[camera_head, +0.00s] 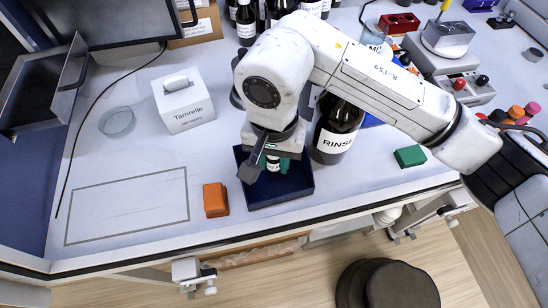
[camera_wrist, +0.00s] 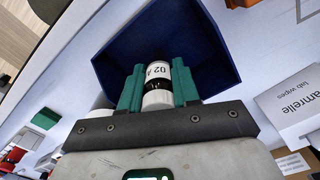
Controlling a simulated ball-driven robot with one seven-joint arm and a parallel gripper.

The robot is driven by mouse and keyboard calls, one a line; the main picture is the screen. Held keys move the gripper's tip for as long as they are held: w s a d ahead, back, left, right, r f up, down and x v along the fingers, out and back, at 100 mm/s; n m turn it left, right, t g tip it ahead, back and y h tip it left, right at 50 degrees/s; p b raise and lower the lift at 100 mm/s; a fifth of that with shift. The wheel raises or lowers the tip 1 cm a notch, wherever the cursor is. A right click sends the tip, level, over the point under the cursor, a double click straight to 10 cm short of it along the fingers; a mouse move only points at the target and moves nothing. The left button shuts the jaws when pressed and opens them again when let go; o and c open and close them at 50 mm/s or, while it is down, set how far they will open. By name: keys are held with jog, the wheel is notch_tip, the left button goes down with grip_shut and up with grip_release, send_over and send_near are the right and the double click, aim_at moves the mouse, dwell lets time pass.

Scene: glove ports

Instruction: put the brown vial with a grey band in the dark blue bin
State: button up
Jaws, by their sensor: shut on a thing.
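My gripper (camera_head: 273,163) is over the dark blue bin (camera_head: 295,190) in the head view. The bin is an open tray near the table's front edge, partly hidden by my gripper and wrist. In the wrist view the green fingers of my gripper (camera_wrist: 157,88) are shut on a small vial (camera_wrist: 158,71) with a white label reading "02 A". Dark brown shows below the label, then a pale part; I cannot make out a grey band clearly. The bin (camera_wrist: 205,35) lies beyond the fingertips. I cannot tell whether the vial touches its floor.
A brown RINSE bottle (camera_head: 337,130) stands close to the bin's right side. An orange block (camera_head: 215,200) lies just left of it, and a white Tamrelle box (camera_head: 183,101) stands farther back left. A green block (camera_head: 410,156) lies right. The outlined area at front left is clear.

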jog(key=shift+f, duration=0.95)
jog(key=shift+f, duration=0.15)
jog(key=o, duration=1)
notch_tip(320, 180, up, 12)
jog(key=shift+r+b, duration=0.2)
jog(key=shift+b, duration=1)
